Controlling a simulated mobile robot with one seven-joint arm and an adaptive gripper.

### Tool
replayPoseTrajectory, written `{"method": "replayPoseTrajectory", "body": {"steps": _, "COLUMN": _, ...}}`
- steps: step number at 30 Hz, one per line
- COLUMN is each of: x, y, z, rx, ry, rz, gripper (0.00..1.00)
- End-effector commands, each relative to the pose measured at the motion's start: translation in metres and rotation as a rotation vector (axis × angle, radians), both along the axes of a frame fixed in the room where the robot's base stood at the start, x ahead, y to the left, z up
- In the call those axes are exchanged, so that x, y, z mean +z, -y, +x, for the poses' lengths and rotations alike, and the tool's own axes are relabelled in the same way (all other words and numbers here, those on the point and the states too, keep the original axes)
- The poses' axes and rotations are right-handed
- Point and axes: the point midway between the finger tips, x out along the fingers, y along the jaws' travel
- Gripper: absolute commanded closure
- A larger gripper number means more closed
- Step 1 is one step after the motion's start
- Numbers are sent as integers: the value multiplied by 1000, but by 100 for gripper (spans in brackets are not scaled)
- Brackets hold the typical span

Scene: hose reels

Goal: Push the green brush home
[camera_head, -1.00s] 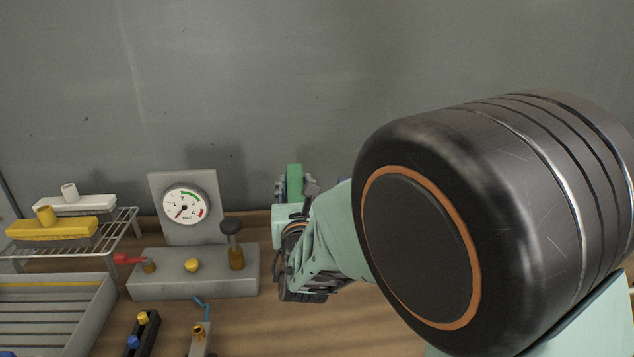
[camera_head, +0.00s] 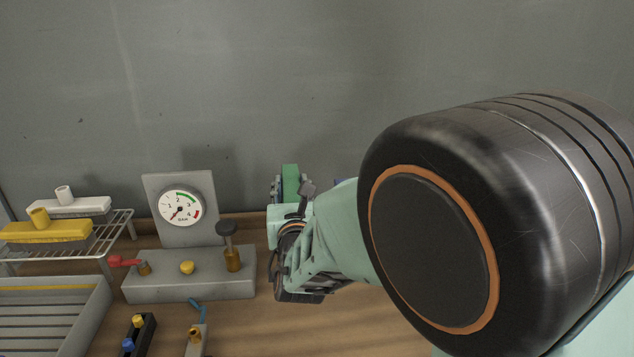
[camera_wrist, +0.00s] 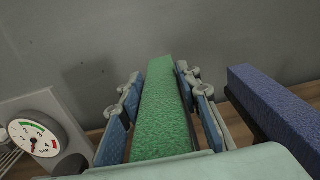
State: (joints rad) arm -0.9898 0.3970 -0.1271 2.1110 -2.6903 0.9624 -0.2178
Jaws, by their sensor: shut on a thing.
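The green brush (camera_wrist: 160,115) is a long block with a rough green face. In the wrist view it lies between the two fingers of my gripper (camera_wrist: 162,100), and the blue finger pads are shut on it. In the head view the top of the green brush (camera_head: 291,182) shows above my gripper (camera_head: 290,190), which is right of the gauge. My arm covers much of this area, so what is under and behind the brush is hidden. I cannot tell whether the brush touches anything besides the fingers.
A blue block (camera_wrist: 275,105) stands close on the right in the wrist view. A pressure gauge (camera_head: 180,206) rises behind a grey valve base (camera_head: 190,288) on the left. A wire rack (camera_head: 120,228) holds a yellow brush (camera_head: 45,232) and a white brush (camera_head: 70,206). A grey wall is behind.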

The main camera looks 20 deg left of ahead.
Motion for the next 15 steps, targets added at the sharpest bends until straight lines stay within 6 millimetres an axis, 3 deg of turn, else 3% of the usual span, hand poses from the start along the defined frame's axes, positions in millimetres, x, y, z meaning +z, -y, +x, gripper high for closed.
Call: {"method": "replayPoseTrajectory", "body": {"steps": 15, "x": -9, "y": 0, "z": 0, "rx": -1, "ry": 2, "rz": 1, "gripper": 100}}
